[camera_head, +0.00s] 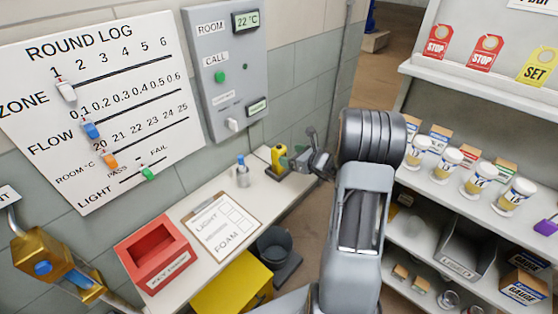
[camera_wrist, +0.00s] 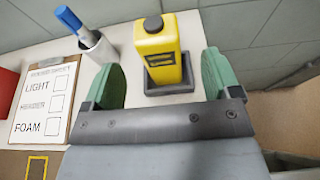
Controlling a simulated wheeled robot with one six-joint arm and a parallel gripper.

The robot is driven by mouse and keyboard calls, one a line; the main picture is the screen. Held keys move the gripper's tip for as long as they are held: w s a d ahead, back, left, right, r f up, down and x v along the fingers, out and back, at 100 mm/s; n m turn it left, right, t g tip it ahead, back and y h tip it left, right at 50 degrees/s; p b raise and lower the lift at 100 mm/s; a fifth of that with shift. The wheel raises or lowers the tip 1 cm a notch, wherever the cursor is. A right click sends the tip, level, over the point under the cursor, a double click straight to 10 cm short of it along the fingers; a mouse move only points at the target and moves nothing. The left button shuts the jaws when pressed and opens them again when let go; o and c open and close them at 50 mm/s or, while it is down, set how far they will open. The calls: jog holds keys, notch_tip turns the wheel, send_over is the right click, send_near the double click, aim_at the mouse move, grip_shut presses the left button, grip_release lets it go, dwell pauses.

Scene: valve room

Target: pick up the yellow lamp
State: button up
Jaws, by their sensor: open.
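The yellow lamp (camera_head: 278,158) stands upright on a dark square base at the far right end of the white table (camera_head: 260,208). In the wrist view the lamp (camera_wrist: 162,55) has a black cap and a dark panel, and the dark base (camera_wrist: 172,86) shows under it. My gripper (camera_wrist: 163,80) is open, with one green finger pad to the left of the lamp and one to the right. The lamp is in front of the gap between them, and no contact shows.
A holder with a blue marker (camera_head: 242,174) stands left of the lamp. A clipboard (camera_head: 221,224) and a red box (camera_head: 157,254) lie farther left. The grey wall panel (camera_head: 228,75) is behind. Shelves with cups (camera_head: 480,184) stand at right.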

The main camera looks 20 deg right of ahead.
aim_at(283, 154)
jog(key=shift+p+x, duration=0.55)
jog(key=shift+x, duration=2.7)
jog(key=shift+f, duration=0.15)
jog(key=shift+s, duration=0.1)
jog(key=shift+c, duration=0.5)
jog(key=c, duration=1)
